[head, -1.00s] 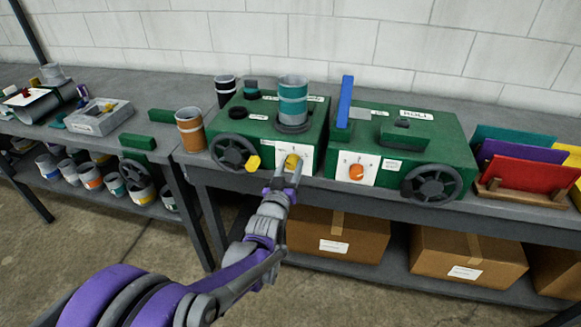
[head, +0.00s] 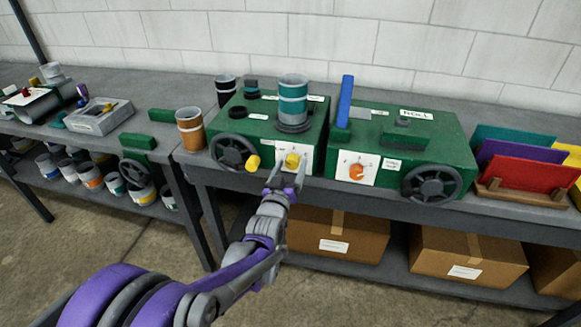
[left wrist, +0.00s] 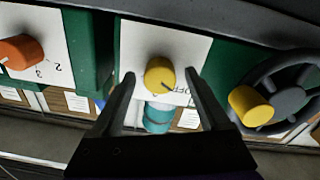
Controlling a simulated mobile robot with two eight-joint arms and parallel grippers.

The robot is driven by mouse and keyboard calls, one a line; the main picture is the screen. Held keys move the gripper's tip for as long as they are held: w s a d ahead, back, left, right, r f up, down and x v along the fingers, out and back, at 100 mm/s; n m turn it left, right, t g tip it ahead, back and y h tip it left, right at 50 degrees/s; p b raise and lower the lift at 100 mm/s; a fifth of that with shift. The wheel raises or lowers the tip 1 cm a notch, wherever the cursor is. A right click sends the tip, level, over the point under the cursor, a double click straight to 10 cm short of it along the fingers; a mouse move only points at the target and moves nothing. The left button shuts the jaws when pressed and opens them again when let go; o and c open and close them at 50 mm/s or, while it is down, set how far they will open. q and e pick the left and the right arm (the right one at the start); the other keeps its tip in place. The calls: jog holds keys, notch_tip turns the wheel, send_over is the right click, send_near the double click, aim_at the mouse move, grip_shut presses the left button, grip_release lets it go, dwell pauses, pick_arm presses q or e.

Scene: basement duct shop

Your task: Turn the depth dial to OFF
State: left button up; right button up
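A yellow dial (head: 292,160) sits on a white panel on the front of the left green machine. In the left wrist view the yellow dial (left wrist: 160,75) has a dark pointer mark towards the lower right, where partly hidden lettering that looks like OFF shows. My left gripper (head: 287,174) is open in front of this dial. In the left wrist view its fingers (left wrist: 160,82) stand either side of the dial, with visible gaps. An orange dial (head: 357,172) is on the right machine's white panel. I cannot read which dial is labelled depth. My right gripper is not in view.
A handwheel (head: 232,152) with a yellow knob is just left of the dial panel. Another handwheel (head: 431,184) is on the right machine. An orange-banded can (head: 190,128) stands left of the machines. Cardboard boxes (head: 467,262) sit on the shelf below.

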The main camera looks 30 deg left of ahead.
pick_arm(q)
jog(key=shift+s, duration=0.1)
jog(key=v, duration=1)
jog(key=shift+s, duration=0.3)
jog(key=shift+d, duration=0.1)
jog(key=s+d+f+m+g+h+p, duration=0.1)
jog(key=s+d+m+g+h+p, duration=0.1)
jog(key=s, duration=0.8)
jog(key=s+d+f+m+g+h+p, duration=0.1)
jog(key=s+d+m+g+h+p, duration=0.1)
jog(key=s+d+g+p, duration=0.5)
jog(key=s+d+m+g, duration=0.1)
jog(key=s+g, duration=0.2)
jog(key=shift+d+f+m, duration=0.2)
jog(key=shift+f+m, duration=0.2)
